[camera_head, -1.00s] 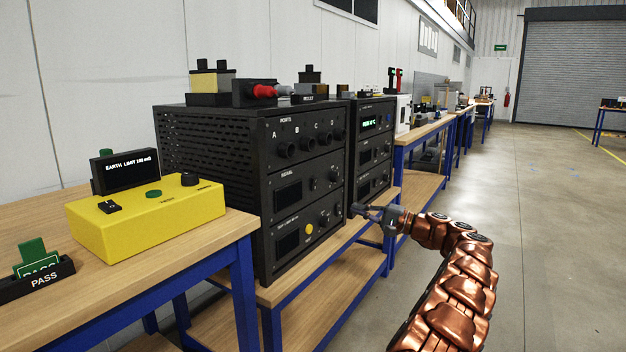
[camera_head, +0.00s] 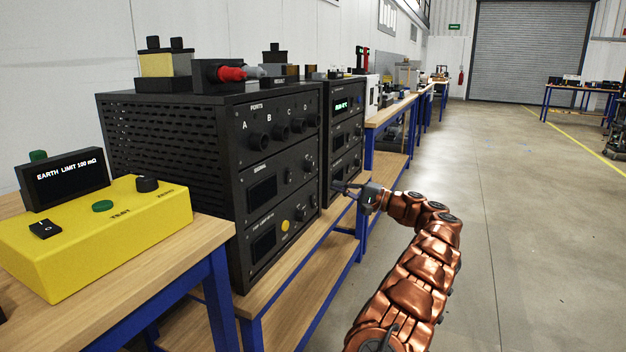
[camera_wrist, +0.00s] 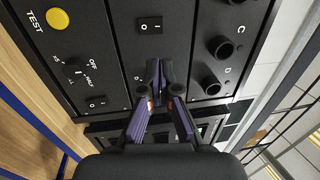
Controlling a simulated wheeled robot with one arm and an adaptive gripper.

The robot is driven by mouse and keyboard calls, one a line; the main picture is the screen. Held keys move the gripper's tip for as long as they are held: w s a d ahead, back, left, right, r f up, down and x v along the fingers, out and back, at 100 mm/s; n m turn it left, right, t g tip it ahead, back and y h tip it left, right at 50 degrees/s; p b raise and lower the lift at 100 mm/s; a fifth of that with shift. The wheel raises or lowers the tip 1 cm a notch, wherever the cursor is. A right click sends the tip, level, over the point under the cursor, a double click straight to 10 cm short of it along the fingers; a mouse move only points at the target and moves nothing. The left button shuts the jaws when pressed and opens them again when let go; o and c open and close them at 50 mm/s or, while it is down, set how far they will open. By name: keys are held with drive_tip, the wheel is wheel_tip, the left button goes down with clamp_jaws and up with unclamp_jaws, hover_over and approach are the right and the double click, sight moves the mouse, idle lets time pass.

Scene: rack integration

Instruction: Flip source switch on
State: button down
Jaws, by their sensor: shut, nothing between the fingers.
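The black rack (camera_head: 170,145) stands on a wooden bench, its panels facing the aisle. In the wrist view, a black rocker switch marked with I and O (camera_wrist: 150,25) sits on the middle panel, ahead of my fingers; I cannot tell which way it is set. A second rocker (camera_wrist: 96,101) is on the neighbouring panel with the selector knob. No legible label shows which is the source switch. My gripper (camera_wrist: 155,72) is shut and empty, its fingertips beside the middle panel, apart from both rockers. In the head view my gripper (camera_head: 348,186) is right of this rack's front.
The yellow TEST button (camera_wrist: 58,19) and round ports C and D (camera_wrist: 219,47) flank the middle panel. A second black rack (camera_head: 345,130) stands beyond the first. A yellow tester (camera_head: 100,235) sits on the near bench. The aisle floor (camera_head: 520,240) is clear.

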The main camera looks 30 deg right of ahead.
sight(291, 172)
drive_tip(key=b+x, duration=0.1)
drive_tip(key=x, duration=1.2)
drive_tip(key=shift+w+a, duration=0.15)
drive_tip(key=shift+a, duration=0.05)
drive_tip(key=shift+r, duration=0.1)
